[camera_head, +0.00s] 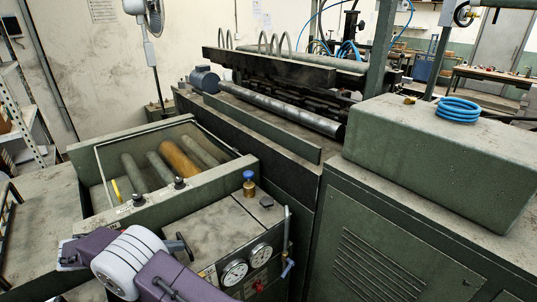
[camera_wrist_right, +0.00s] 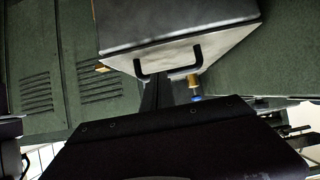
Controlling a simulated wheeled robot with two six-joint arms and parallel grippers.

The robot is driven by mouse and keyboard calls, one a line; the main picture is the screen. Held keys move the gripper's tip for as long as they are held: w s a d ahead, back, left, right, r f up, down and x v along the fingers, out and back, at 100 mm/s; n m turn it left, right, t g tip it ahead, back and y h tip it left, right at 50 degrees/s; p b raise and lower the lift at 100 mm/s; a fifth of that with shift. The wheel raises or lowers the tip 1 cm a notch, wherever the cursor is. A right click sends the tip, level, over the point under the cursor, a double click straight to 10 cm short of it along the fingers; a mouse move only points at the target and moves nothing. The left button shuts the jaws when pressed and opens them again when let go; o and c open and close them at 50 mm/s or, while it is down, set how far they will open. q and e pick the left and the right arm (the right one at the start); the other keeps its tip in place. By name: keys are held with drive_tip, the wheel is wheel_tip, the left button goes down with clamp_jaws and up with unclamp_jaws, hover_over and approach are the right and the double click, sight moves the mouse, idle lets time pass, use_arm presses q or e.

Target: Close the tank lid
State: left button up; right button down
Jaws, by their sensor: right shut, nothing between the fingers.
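The tank (camera_head: 235,285) is a green box with two round gauges on its front. A worn grey plate, apparently its lid (camera_head: 208,232), lies over its top; I cannot tell whether it is fully down. A black bar that looks like a handle (camera_head: 184,246) is at its left end. In the right wrist view, a grey box-like part, likely the lid (camera_wrist_right: 200,45), has a black U-shaped handle (camera_wrist_right: 168,60). My right gripper (camera_wrist_right: 157,97) is shut and empty, apparently just below that handle in the picture; contact is unclear. My left gripper is out of view.
A brass valve with a blue cap (camera_head: 249,184) stands behind the plate. Left of it is an open bin (camera_head: 125,214) with several rollers. A green cabinet (camera_head: 390,255) with louvres stands to the right, with a blue hose coil (camera_head: 458,109) on the box above.

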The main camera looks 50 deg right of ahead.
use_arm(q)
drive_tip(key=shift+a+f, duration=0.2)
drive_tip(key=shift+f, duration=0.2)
use_arm(e)
drive_tip(key=shift+a+f, duration=0.15)
drive_tip(key=shift+f, duration=0.2)
